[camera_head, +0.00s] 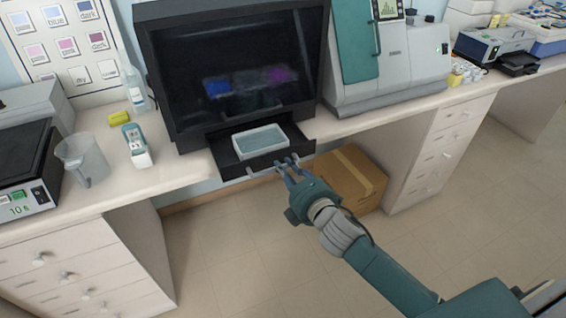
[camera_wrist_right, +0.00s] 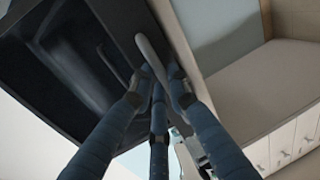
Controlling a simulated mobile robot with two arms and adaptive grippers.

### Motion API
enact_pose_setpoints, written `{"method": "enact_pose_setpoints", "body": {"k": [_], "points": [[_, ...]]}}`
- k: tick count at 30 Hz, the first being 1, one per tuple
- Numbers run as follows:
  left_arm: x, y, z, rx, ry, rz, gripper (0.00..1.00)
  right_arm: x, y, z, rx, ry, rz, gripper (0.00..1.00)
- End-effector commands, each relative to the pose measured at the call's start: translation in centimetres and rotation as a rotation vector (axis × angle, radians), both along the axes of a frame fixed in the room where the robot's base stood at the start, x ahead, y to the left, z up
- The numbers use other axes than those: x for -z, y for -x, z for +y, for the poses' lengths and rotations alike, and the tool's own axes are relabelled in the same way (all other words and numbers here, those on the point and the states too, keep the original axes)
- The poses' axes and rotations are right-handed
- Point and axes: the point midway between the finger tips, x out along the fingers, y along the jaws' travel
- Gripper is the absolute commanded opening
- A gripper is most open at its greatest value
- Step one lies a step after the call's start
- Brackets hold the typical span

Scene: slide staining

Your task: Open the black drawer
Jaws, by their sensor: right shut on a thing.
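The black drawer (camera_head: 228,160) sits at the base of the black staining machine (camera_head: 180,60) and is slid out towards me. A white tray with pale blue content (camera_head: 262,141) lies in it. A pale bar handle (camera_wrist_right: 152,58) runs along the drawer front. My right gripper (camera_head: 287,168) comes from the lower right and is shut on the handle, right of its middle. In the right wrist view, its blue fingers (camera_wrist_right: 158,88) close around the bar. My left gripper is not in view.
A grey and green machine (camera_head: 395,75) stands to the right. A small white-green device (camera_head: 137,148) and a beaker (camera_head: 82,158) stand left of the drawer. A cardboard box (camera_head: 347,178) is on the floor below. The floor in front is clear.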

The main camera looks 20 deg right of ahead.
Motion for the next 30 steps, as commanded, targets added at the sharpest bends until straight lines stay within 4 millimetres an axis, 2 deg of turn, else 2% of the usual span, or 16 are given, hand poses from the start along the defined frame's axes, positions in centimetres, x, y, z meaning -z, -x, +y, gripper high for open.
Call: {"method": "enact_pose_setpoints", "body": {"k": [8, 9, 11, 22, 26, 30], "points": [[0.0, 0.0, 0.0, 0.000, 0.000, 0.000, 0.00, 0.1, 0.0, -0.1, 0.002, 0.002, 0.002, 0.00], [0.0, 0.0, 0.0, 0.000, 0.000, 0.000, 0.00, 0.1, 0.0, -0.1, 0.002, 0.002, 0.002, 0.24], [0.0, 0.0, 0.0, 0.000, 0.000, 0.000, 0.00, 0.1, 0.0, -0.1, 0.002, 0.002, 0.002, 0.36], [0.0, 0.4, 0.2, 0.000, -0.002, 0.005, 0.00, 0.0, 0.4, -0.1, 0.000, 0.000, 0.002, 0.36], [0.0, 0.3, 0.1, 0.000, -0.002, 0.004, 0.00, -0.3, 2.2, -0.1, -0.001, 0.000, 0.003, 0.36], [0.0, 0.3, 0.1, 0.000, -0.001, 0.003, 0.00, -0.8, 5.1, -0.4, -0.001, 0.001, 0.004, 0.36]]}}
